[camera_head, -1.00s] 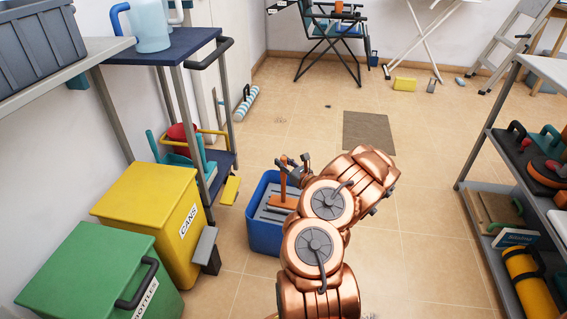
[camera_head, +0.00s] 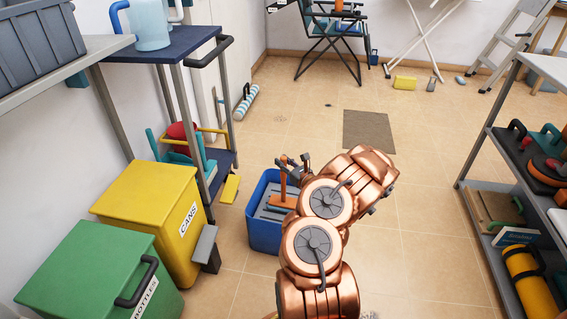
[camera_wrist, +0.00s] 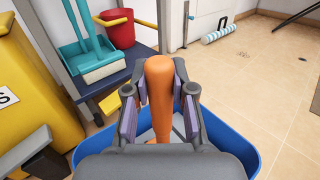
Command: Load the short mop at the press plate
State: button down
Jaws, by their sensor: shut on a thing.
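The short mop shows as an upright orange handle (camera_head: 284,181) above an orange head (camera_head: 282,201) at the blue bucket. My gripper (camera_head: 293,163) is shut on the upper handle. In the wrist view, my gripper (camera_wrist: 160,105) has its fingers on both sides of the thick orange handle (camera_wrist: 158,75). The grey press plate (camera_head: 268,210) lies in the top of the blue bucket (camera_head: 264,238). The mop head is over or on the plate; contact is unclear. My wrist hides the lower mop in the wrist view, and my arm covers the bucket's right side.
A yellow cans bin (camera_head: 150,200) and a green bottles bin (camera_head: 88,270) stand left of the bucket. A blue-topped cart (camera_head: 165,48) is behind them. A grey shelf unit (camera_head: 480,190) stands at the right. The tiled floor between is mostly clear, with a brown mat (camera_head: 369,131).

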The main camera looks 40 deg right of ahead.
jog(key=shift+r+p, duration=1.6)
jog(key=shift+r, duration=1.9)
